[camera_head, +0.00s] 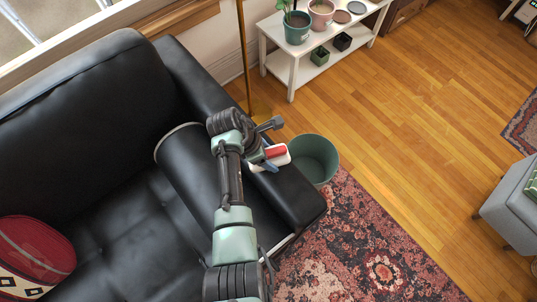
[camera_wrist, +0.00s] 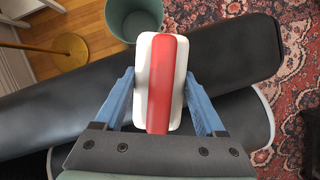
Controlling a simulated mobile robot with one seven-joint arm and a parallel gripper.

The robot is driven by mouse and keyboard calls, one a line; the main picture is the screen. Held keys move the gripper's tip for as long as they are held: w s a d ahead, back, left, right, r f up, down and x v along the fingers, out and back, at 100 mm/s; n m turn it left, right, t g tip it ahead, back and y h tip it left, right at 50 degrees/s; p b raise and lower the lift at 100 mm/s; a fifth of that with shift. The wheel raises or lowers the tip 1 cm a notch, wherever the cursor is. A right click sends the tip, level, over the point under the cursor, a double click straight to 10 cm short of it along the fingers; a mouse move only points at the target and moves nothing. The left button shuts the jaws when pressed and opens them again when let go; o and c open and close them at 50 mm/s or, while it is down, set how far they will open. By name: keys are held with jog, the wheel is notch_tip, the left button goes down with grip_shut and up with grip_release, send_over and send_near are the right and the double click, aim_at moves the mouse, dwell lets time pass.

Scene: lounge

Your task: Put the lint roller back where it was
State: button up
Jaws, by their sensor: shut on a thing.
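The lint roller (camera_head: 279,152), a white body with a red handle or strip along it, is at the tip of my arm, over the black sofa armrest (camera_head: 292,200). In the wrist view the lint roller (camera_wrist: 160,60) lies between the two blue fingers of my gripper (camera_wrist: 160,88), which is shut on it. My gripper (camera_head: 264,160) also shows in the head view, partly hidden by the wrist. I cannot tell whether the roller touches the armrest.
A green bin (camera_head: 317,158) stands on the floor just beyond the armrest. A brass floor-lamp pole (camera_head: 244,55) and a white plant shelf (camera_head: 295,67) are behind it. A red cushion (camera_head: 35,250) lies on the sofa. A patterned rug (camera_head: 375,260) and clear wooden floor extend right.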

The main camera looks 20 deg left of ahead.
jog(key=shift+f, duration=0.1)
jog(key=o, duration=1.3)
jog(key=p+v, duration=0.3)
jog(key=v, duration=0.9)
jog(key=shift+a, duration=0.1)
